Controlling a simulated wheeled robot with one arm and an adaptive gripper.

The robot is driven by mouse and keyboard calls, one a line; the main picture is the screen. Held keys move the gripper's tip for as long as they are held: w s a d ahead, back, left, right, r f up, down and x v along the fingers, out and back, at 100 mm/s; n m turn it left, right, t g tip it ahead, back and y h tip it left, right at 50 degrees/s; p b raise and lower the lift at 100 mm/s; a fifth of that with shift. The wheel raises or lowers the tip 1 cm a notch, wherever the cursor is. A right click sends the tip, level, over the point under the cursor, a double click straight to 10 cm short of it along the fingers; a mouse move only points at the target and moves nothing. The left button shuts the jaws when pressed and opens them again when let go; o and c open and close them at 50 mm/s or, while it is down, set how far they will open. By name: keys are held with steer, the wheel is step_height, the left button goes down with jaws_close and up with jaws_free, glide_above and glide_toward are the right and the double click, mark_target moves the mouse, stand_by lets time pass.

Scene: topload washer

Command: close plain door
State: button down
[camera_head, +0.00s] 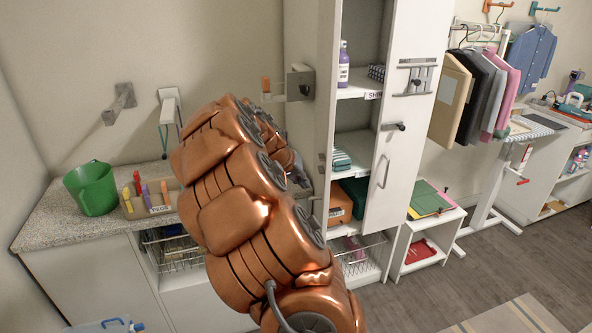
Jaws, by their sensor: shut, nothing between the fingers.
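A tall white cabinet stands open in the middle of the head view, its shelves exposed. Its right door (408,95) is swung out and carries a metal latch plate, a dark knob and a bar handle (383,172). A white panel (322,60) stands nearly edge-on at the opening's left side, with a metal bracket on it. I cannot tell for sure which is the plain door. My copper arm covers the lower left of the cabinet. My gripper (299,179) shows only in part behind the arm, shut and empty, close to the left panel; contact cannot be told.
Wire baskets (172,252) sit below. A low white shelf (430,235) stands right of the cabinet, near hanging clothes (485,90). Floor is clear at front right.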

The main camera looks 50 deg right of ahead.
mark_target(324, 188)
steer(key=shift+s+d+p, duration=0.75)
steer(key=shift+s+d, duration=0.65)
steer(key=shift+s, duration=0.1)
